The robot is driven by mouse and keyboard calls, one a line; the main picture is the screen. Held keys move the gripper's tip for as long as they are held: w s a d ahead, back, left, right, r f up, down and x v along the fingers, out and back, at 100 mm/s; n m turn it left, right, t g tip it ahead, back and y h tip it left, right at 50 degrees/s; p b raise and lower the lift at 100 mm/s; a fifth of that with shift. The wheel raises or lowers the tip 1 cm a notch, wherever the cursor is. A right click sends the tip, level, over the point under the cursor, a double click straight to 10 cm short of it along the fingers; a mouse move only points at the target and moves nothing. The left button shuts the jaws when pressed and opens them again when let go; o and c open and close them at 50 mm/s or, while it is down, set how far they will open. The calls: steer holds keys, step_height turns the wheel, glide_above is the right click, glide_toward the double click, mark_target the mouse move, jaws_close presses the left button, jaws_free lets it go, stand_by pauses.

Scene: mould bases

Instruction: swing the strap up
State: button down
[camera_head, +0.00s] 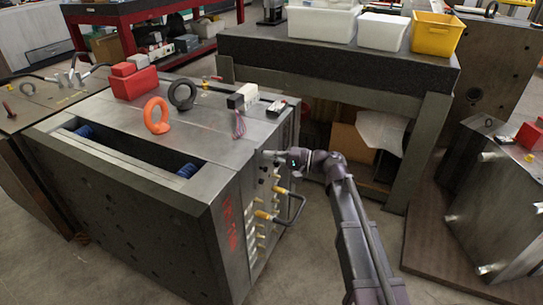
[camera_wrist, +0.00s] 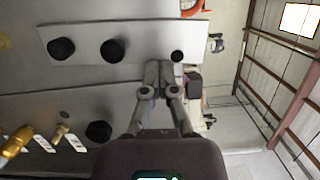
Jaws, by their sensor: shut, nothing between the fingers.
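The mould base (camera_head: 150,230) is a large grey steel block, with my gripper (camera_head: 274,155) at the upper part of its right side face. In the wrist view, a pale flat bar that looks like the strap (camera_wrist: 82,38) lies against the grey steel, with dark round bolt heads or holes along it. My gripper (camera_wrist: 156,72) is shut and empty, its fingertips over the lower edge of the bar, near its right end. I cannot tell whether they touch it. In the head view the strap is too small to make out clearly.
Brass fittings (camera_wrist: 16,143) and a dark hose loop (camera_head: 297,208) stick out of the side face below my gripper. An orange ring (camera_head: 156,115) and red blocks (camera_head: 133,80) stand on top. A granite table (camera_head: 340,55) with bins is behind. Floor is free in front.

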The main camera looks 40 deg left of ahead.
steer(key=shift+a, duration=0.25)
steer(key=v, duration=1)
steer(key=shift+d, duration=0.25)
steer(key=shift+f, duration=0.15)
steer(key=w, duration=0.1)
steer(key=w+a+f+b, duration=0.1)
steer(key=w, duration=0.1)
steer(key=w+b, duration=0.1)
steer(key=shift+w+a+f, duration=0.3)
steer(key=shift+w+a, duration=0.05)
steer(key=shift+w, duration=0.05)
